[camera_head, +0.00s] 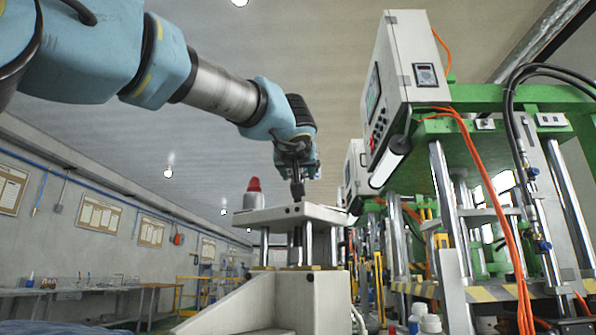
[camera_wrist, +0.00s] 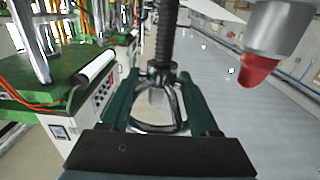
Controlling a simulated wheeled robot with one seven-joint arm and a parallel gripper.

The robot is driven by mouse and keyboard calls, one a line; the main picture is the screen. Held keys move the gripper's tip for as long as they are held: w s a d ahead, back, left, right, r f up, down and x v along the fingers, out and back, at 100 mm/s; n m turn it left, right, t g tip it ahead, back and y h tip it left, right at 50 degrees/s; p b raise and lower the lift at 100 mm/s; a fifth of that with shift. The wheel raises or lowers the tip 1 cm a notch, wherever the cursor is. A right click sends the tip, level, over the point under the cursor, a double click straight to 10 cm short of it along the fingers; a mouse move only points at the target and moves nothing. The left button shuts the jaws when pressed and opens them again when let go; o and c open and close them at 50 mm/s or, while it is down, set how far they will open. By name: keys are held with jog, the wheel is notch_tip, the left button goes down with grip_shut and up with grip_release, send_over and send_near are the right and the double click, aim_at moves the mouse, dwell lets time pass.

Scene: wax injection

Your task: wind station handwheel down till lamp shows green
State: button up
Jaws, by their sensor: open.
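The station (camera_head: 290,214) has a pale top plate on metal columns. A lamp with a red dome (camera_head: 254,184) stands on its left part; no green shows. In the wrist view, which looks upside down, the red dome (camera_wrist: 257,70) hangs at the right. My gripper (camera_head: 299,172) is above the plate, around the top of the dark spindle. In the wrist view, my open gripper (camera_wrist: 161,85) has its two green fingers on either side of the spoked handwheel (camera_wrist: 163,118). The threaded spindle (camera_wrist: 165,35) runs up from the wheel. I cannot tell whether the fingers touch the wheel.
A tall green press (camera_head: 480,130) with a white control cabinet (camera_head: 405,75), orange cables and black hoses stands close at the right. A workbench (camera_head: 95,290) runs along the left wall. Open room lies between the station and the wall.

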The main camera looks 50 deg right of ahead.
grip_shut()
dwell(0.5)
